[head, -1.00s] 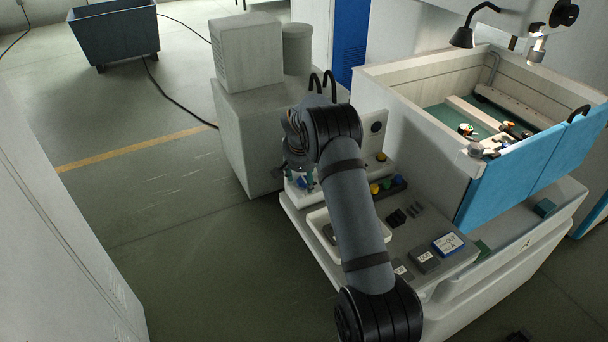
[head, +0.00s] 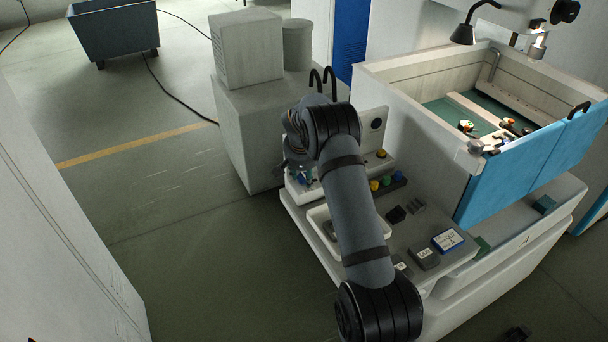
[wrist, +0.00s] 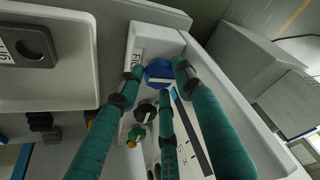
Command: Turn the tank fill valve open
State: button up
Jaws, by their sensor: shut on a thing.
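The tank fill valve is a blue knob (wrist: 159,72) with a pale bar across its face, beside a "FILL" label (wrist: 136,66) on a white panel. In the wrist view, the teal padded fingers of my gripper (wrist: 157,80) are closed around it, with fingertips on both sides and one below. In the head view my gripper (head: 303,176) is small and partly hidden by my arm at the panel's left end; the knob's outline cannot be made out there.
A dark knob (wrist: 146,109) and a green-and-yellow fitting (wrist: 136,134) sit close below the valve. A white tray (head: 318,216) and several coloured buttons (head: 386,184) are near my arm. A pale cabinet (head: 245,135) stands behind. Floor at left is clear.

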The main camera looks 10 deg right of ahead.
jog(key=shift+c, duration=1.4)
jog(key=shift+f, duration=0.1)
jog(key=shift+o, duration=0.2)
jog(key=shift+n+b, duration=0.45)
jog(key=shift+n, duration=0.15)
jog(key=shift+c, duration=0.2)
jog(key=o, duration=1.2)
jog(key=shift+c, duration=0.2)
jog(key=d+v, duration=0.1)
jog(key=v, duration=1.1)
jog(key=shift+s+a, duration=0.15)
jog(key=shift+a, duration=0.15)
